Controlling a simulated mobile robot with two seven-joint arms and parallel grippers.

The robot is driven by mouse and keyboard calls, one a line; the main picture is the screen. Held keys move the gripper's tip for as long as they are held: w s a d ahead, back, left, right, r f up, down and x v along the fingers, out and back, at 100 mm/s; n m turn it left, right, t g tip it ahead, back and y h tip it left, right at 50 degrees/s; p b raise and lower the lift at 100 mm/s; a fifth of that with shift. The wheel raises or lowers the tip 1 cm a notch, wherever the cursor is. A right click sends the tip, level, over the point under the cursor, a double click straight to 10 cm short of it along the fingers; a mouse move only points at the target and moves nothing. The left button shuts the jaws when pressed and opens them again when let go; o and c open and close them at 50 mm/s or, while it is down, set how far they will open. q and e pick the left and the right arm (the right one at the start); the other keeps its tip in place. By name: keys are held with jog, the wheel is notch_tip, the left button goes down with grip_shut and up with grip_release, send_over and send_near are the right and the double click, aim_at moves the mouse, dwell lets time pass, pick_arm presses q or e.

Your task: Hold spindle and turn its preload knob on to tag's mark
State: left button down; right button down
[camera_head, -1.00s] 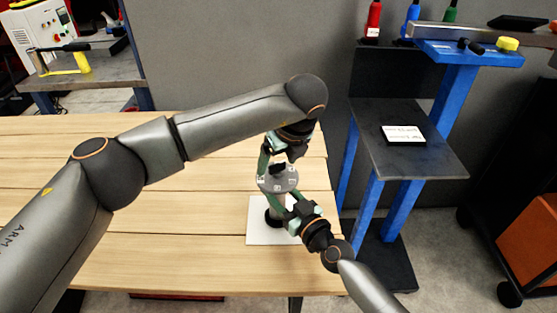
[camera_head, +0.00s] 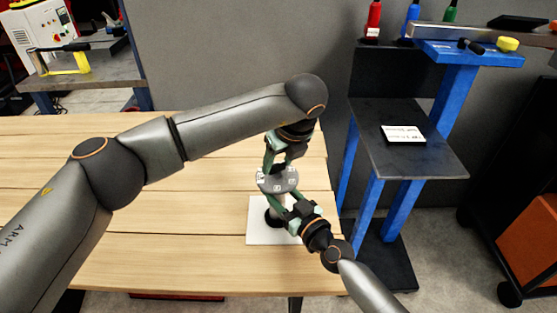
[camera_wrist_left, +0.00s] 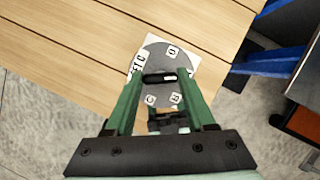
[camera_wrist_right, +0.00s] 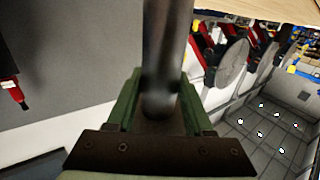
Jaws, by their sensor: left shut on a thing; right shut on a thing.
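The spindle stands upright on a white plate (camera_head: 258,232) at the table's right end. Its grey round dial (camera_head: 278,186) carries several small white labels. In the left wrist view the dial (camera_wrist_left: 158,55) shows a dark knob (camera_wrist_left: 160,77) with a white line across it, between the fingers. My left gripper (camera_head: 279,170) comes from above and is shut on the knob. My right gripper (camera_head: 285,207) is shut on the spindle's post below the dial; the grey post (camera_wrist_right: 165,60) fills its jaws in the right wrist view. The white tag (camera_head: 403,134) lies on the dark shelf; its writing is too small to read.
The wooden table (camera_head: 150,235) is clear to the left. A blue-framed stand (camera_head: 368,190) with the dark shelf is close on the right. Red, blue and green bottles (camera_head: 373,20) stand behind. An orange-fronted cart (camera_head: 535,235) is at far right.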

pick_arm(q)
jog(key=shift+m, duration=0.3)
jog(key=m+h, duration=0.1)
jog(key=m, duration=0.1)
jog(key=m+h, duration=0.1)
jog(key=m, duration=0.2)
jog(key=shift+a, duration=0.2)
jog(key=m+h, duration=0.1)
jog(key=m, duration=0.2)
jog(key=m+h, duration=0.1)
jog(key=m, duration=0.2)
jog(key=shift+a+m+h, duration=0.15)
jog(key=shift+m+h, duration=0.15)
jog(key=shift+m, duration=0.1)
jog(key=m+g, duration=0.1)
jog(key=m, duration=0.1)
jog(key=m+h, duration=0.1)
jog(key=m, duration=0.2)
jog(key=shift+w+g, duration=0.1)
jog(key=shift+g, duration=0.3)
jog(key=m+g, duration=0.1)
jog(key=m, duration=0.2)
jog(key=m+g+h, duration=0.1)
jog(key=m, duration=0.2)
jog(key=shift+w+a, duration=0.1)
jog(key=shift+w, duration=0.05)
jog(key=shift+m, duration=0.3)
pick_arm(e)
jog(key=shift+f, duration=0.1)
